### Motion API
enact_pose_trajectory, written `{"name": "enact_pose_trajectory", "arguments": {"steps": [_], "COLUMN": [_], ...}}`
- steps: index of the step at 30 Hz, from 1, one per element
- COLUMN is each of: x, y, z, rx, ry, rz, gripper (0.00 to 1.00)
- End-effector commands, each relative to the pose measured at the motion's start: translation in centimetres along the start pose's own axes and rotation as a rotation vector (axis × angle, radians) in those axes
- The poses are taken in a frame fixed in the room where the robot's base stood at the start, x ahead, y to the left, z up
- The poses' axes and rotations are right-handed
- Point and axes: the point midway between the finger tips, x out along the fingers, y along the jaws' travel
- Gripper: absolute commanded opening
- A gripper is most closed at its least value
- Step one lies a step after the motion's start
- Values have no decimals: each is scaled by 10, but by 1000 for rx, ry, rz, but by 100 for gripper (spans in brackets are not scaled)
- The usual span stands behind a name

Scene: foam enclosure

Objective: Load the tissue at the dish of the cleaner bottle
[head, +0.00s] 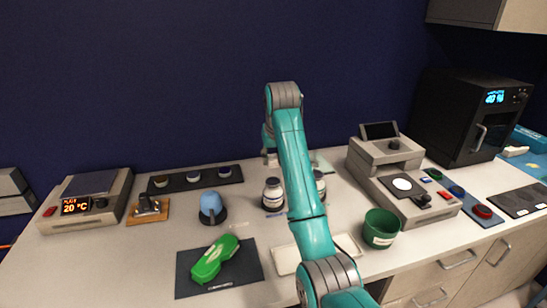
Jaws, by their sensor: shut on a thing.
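My teal arm rises from the bottom and bends down again at the far side. Its end, around my gripper (268,156), is mostly hidden behind my own arm link, so I cannot see the fingers or what they hold. I cannot make out a tissue. No bottle is clearly readable as the cleaner bottle. A second similar bottle (321,186) is partly covered by the arm. A blue rounded thing on a dark base (212,205) stands further left.
A green case (215,258) lies on a dark mat. A white tray (347,243) and a green cup (381,230) stand near the front. A grey machine (388,160) is right, a hotplate (87,204) left. A dark strip with several small dishes (194,178) lies behind.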

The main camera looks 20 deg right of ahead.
Motion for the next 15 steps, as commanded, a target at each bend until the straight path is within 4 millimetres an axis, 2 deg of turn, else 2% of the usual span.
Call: {"name": "enact_pose_trajectory", "arguments": {"steps": [15], "x": [42], "y": [0], "z": [18], "rx": [0], "ry": [-1], "rz": [0], "gripper": [8]}}
